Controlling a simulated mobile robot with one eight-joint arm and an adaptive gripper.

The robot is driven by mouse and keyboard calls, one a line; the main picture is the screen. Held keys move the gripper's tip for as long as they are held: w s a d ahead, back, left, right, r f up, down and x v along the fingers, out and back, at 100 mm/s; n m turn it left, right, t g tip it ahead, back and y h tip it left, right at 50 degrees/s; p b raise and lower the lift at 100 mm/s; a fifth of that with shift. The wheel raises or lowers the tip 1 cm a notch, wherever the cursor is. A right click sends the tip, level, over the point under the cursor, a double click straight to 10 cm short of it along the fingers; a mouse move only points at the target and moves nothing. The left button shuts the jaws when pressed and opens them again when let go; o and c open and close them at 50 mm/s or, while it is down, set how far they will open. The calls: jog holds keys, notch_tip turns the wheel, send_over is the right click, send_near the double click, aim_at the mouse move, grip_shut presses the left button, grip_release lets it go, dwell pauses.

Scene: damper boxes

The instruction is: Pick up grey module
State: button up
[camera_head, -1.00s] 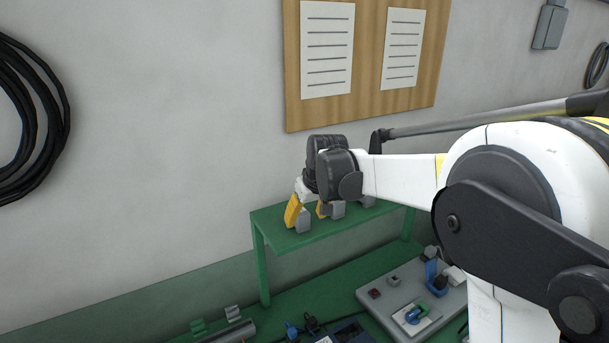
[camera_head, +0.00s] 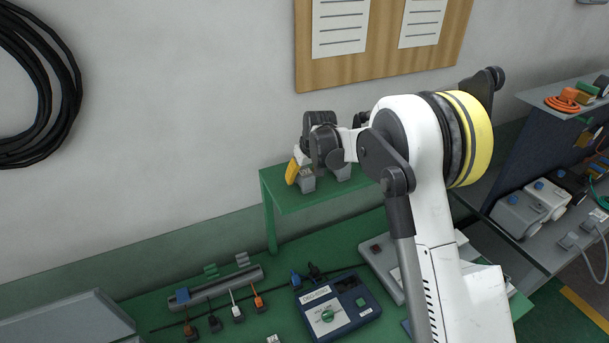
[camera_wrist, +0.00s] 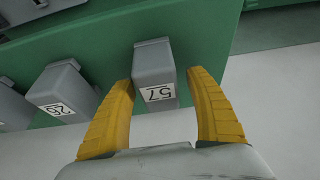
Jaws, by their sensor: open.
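A grey module (camera_wrist: 155,75) with a white label reading 57, upside down in the wrist view, stands on the green shelf (camera_wrist: 205,30). My gripper (camera_wrist: 163,85) is open, with one yellow finger on each side of this module and visible gaps to it. In the head view my gripper (camera_head: 299,169) is at the left end of the green shelf (camera_head: 295,200), and the grey module (camera_head: 308,182) shows just beside the yellow finger. A second grey module (camera_wrist: 62,92), its label partly readable, stands to the left in the wrist view.
Another grey module (camera_wrist: 12,105) is cut off at the wrist view's left edge. Below the shelf, the green bench holds a dark blue tester box (camera_head: 338,308), several short plug leads (camera_head: 236,310) and a grey panel (camera_head: 385,255). A side shelf with devices (camera_head: 535,200) stands at right.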

jog(key=shift+x, duration=1.1)
jog(key=shift+r, duration=0.1)
jog(key=shift+c, duration=0.5)
grip_shut()
